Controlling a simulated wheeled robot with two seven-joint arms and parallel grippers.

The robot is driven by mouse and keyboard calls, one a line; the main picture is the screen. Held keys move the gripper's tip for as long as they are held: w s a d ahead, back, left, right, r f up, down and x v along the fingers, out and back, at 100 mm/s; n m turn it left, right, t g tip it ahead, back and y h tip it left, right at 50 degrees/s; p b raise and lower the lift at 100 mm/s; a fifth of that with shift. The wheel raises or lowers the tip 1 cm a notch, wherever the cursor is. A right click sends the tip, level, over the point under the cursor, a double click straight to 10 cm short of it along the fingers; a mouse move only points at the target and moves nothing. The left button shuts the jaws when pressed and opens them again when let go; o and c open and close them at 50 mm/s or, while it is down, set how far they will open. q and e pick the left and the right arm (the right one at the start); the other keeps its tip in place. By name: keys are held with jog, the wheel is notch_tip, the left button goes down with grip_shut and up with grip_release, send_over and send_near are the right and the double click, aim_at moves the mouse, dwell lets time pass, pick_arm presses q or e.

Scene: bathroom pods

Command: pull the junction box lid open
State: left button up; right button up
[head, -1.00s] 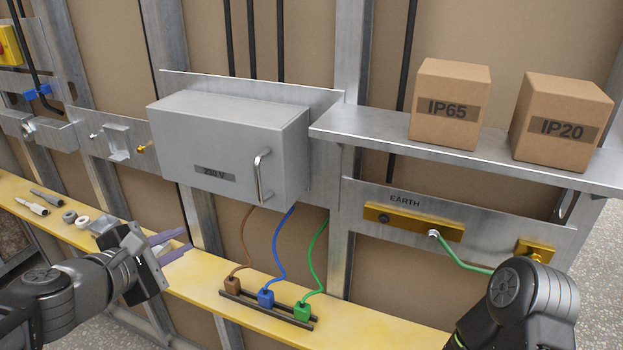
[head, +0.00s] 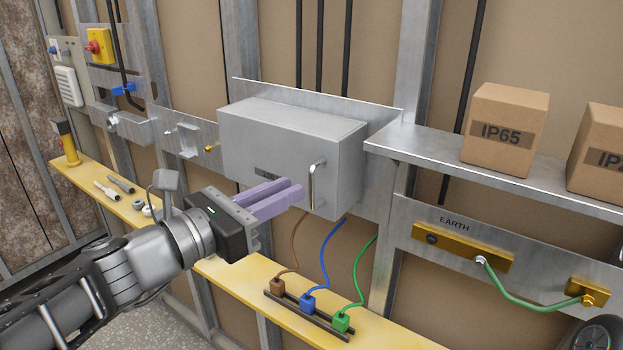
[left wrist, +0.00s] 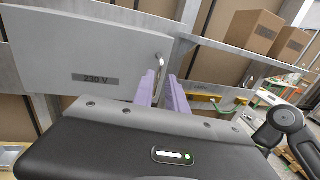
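The grey junction box (head: 300,150) is mounted on the metal frame, its lid facing front and closed. The lid, labelled 230 V, also shows in the left wrist view (left wrist: 70,45). The upright metal handle (head: 314,180) is near the lid's right edge; in the left wrist view the handle (left wrist: 161,62) appears in line with the gap between my fingertips. My left gripper (head: 296,188) is open, its purple fingers pointing at the handle from just left of it in the head view. I cannot tell whether they touch it. My right gripper is out of view.
A metal shelf (head: 410,157) with cardboard boxes, one marked IP65 (head: 505,130), adjoins the box on the right. Brown, blue and green cables run below the lid to connectors on the yellow ledge (head: 240,280). An EARTH bar (head: 460,247) is at lower right.

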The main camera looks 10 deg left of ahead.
aim_at(311, 208)
pick_arm(q)
jog(key=x, duration=0.6)
jog(key=shift+w, duration=0.1)
grip_shut()
dwell(1.3)
